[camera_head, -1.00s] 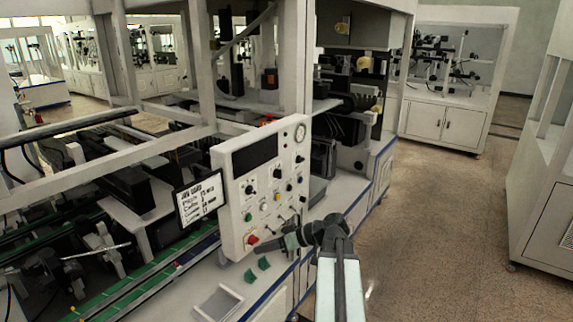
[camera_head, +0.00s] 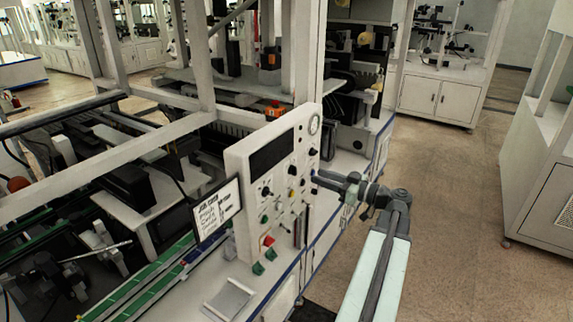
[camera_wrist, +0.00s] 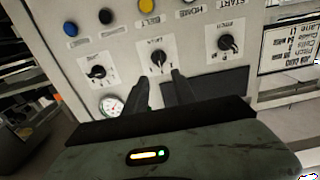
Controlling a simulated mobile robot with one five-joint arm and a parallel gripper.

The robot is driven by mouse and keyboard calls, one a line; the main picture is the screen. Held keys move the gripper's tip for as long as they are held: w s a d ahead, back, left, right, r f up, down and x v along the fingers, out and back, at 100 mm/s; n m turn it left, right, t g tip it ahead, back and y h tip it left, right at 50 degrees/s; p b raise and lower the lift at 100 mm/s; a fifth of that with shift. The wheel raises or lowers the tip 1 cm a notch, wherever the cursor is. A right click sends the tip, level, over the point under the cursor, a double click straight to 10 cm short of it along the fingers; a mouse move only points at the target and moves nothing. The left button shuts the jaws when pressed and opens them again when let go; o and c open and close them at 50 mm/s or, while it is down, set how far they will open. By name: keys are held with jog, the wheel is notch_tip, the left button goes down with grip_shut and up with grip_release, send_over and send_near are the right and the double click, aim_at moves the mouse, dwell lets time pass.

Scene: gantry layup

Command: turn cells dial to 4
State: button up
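The white control panel (camera_head: 239,169) stands upright on the machine's bench. In the wrist view it appears upside down, with three black dials in a row. The middle dial (camera_wrist: 157,58) sits just beyond my fingertips; its label looks like cells, but is too small to be sure, and its setting is unreadable. Another dial (camera_wrist: 96,72) is on the left, and one that seems marked pitch (camera_wrist: 228,43) on the right. My gripper (camera_wrist: 160,76) is open, its fingers apart and pointing at the middle dial, nothing between them. In the head view my gripper (camera_head: 317,178) is at the panel's front right.
A job card (camera_head: 217,211) hangs beside the panel; its numbers are not legible. Coloured buttons, including a blue one (camera_wrist: 70,29) and a yellow one (camera_wrist: 147,6), and a round gauge (camera_wrist: 111,106) are close to the dials. Open floor (camera_head: 455,185) lies to the right.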

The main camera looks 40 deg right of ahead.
aim_at(294, 171)
jog(key=x, duration=0.8)
jog(key=shift+r, duration=0.1)
grip_shut()
